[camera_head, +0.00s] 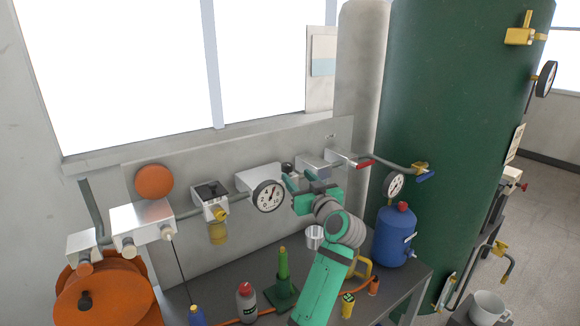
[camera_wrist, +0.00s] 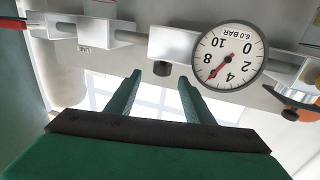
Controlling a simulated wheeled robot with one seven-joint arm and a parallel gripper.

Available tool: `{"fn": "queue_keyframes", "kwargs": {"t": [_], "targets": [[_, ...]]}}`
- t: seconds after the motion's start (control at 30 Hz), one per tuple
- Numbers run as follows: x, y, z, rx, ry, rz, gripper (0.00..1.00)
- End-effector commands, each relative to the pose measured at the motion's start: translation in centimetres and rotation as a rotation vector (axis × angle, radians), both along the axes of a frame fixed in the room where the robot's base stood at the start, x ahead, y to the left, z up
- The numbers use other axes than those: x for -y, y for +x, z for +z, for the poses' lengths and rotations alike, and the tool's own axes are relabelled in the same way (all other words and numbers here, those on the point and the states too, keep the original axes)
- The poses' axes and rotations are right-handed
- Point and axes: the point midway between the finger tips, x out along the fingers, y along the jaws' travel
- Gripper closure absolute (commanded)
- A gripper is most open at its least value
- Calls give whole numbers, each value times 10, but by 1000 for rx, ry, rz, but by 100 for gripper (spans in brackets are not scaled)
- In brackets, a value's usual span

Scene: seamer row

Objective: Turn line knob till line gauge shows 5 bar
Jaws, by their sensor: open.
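The line gauge (camera_head: 269,196) is a round white dial on the wall pipe. In the wrist view the gauge (camera_wrist: 228,56) is upside down; its red needle points at about 6 and its label reads 6.0 BAR. A dark knob (camera_wrist: 162,69) sticks out of a pale block beside the gauge; I take it as the line knob. It also shows in the head view (camera_head: 288,168), partly hidden by my gripper. My gripper (camera_wrist: 159,77) is open, with the knob in line between its fingertips; contact cannot be told. In the head view my gripper (camera_head: 300,181) is right of the gauge.
A red-handled valve (camera_head: 361,162) sits on the pipe at right. Below, the bench (camera_head: 232,277) carries a green bottle (camera_head: 283,279), a grey bottle (camera_head: 246,302) and a metal cup (camera_head: 314,236). A blue tank (camera_head: 393,237) and a large green vessel (camera_head: 455,100) stand right.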

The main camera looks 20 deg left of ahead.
Motion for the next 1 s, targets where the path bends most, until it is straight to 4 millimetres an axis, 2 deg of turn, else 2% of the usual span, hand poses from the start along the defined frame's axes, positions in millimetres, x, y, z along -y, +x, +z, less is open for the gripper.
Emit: {"fn": "queue_keyframes", "kwargs": {"t": [0.2,0.5,0.97,1.0], "targets": [[-28,30,1,-1,2,4,52],[-47,62,1,0,1,-3,52],[-53,70,0,1,-1,-5,52],[-53,70,0,1,-1,-5,62]]}}
